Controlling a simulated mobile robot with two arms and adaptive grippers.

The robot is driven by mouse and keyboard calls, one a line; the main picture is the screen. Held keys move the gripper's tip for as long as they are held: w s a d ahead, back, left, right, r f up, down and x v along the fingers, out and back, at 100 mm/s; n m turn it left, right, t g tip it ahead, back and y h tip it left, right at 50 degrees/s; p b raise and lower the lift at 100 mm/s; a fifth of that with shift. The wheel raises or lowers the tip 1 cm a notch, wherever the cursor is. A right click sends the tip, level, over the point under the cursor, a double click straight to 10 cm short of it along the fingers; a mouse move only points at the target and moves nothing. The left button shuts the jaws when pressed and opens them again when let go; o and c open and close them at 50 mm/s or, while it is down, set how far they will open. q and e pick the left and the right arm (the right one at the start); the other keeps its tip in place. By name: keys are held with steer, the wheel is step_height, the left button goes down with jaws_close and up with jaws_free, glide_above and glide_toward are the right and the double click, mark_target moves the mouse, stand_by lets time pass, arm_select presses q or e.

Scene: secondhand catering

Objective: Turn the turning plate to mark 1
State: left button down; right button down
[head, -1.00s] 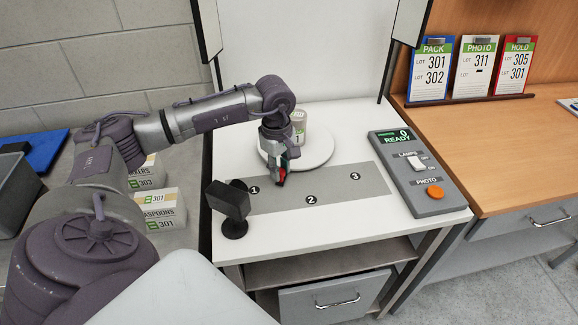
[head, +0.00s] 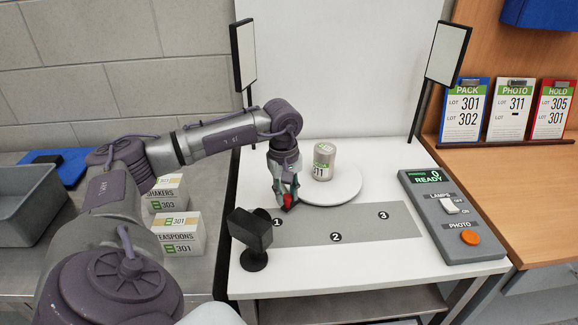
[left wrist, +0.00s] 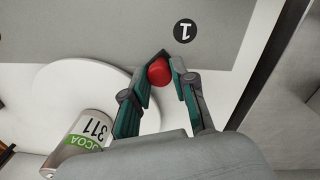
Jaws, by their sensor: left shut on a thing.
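The white round turning plate (head: 345,189) lies on the white table, and it also shows in the left wrist view (left wrist: 62,87). A tin marked 311 (head: 324,160) stands upright on it, right of my left gripper; the left wrist view shows its cocoa label (left wrist: 80,135). My left gripper (head: 289,203) is shut on the red knob (left wrist: 159,71) at the plate's edge. A dark pointed tip (left wrist: 165,54) shows just beyond the knob. Mark 1 (head: 277,222) is on the grey strip close to the knob, and appears just past the fingertips in the left wrist view (left wrist: 185,31).
Marks 2 (head: 336,237) and 3 (head: 383,215) lie farther right on the grey strip (head: 360,224). A black camera-like device on a stand (head: 250,232) is close by, front left. A control box (head: 450,215) reading READY stands at right. Two lamp panels flank the backdrop.

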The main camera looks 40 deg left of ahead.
arm_select(q)
steer(key=shift+r, duration=0.1)
stand_by(0.3)
steer(key=c, duration=0.9)
jaws_free()
steer(key=shift+c, duration=0.2)
step_height(320, 180, up, 12)
steer(key=shift+s+a, duration=0.15)
steer(key=shift+s, duration=0.1)
